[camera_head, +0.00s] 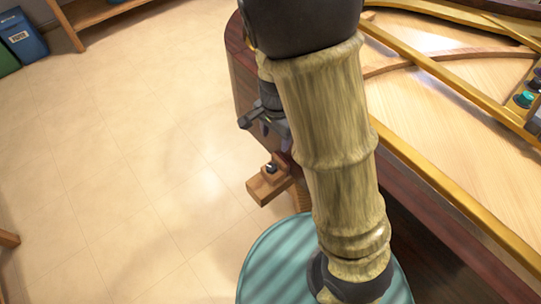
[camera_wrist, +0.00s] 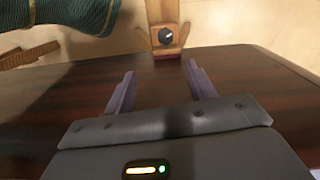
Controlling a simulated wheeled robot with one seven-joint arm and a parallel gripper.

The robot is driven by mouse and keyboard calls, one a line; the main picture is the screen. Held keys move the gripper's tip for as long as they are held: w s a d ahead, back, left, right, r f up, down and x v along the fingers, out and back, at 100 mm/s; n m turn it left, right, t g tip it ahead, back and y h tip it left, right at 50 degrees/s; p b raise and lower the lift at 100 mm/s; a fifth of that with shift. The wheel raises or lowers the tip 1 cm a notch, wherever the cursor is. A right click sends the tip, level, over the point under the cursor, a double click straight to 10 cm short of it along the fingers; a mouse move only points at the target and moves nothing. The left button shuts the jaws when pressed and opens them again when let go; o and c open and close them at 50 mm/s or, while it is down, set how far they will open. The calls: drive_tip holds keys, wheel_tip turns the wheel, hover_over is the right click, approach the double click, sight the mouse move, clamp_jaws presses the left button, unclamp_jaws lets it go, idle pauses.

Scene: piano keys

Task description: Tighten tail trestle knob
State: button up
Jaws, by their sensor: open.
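The trestle (camera_head: 264,190) is a light-brown wooden block by the piano's curved side, with a small dark round knob (camera_head: 271,168) on it. In the wrist view the knob (camera_wrist: 166,36) is dark with a pale mark, set against the wooden trestle (camera_wrist: 162,9) at top centre. My gripper (camera_wrist: 160,67) has its two purple fingers spread and empty, with the knob beyond the fingertips, apart from them and between their lines. In the head view my gripper (camera_head: 273,134) is partly hidden by my arm, just above the knob in the picture.
The dark red-brown piano case (camera_wrist: 62,100) fills the wrist view under my gripper. In the head view the piano's gold frame (camera_head: 455,187) lies at right. Pale tiled floor (camera_head: 130,170) is open at left. A blue bin (camera_head: 22,38) stands at top left.

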sight(271, 167)
drive_tip(key=shift+w+a+f+m, duration=0.1)
drive_tip(key=shift+w+a+m, duration=0.2)
drive_tip(key=shift+w+a, duration=0.25)
drive_tip(key=shift+w+d+f, duration=0.1)
drive_tip(key=shift+d, duration=0.05)
wheel_tip(271, 167, down, 17)
drive_tip(key=b, duration=0.6)
drive_tip(key=shift+f, duration=0.15)
drive_tip(key=shift+c, duration=0.2)
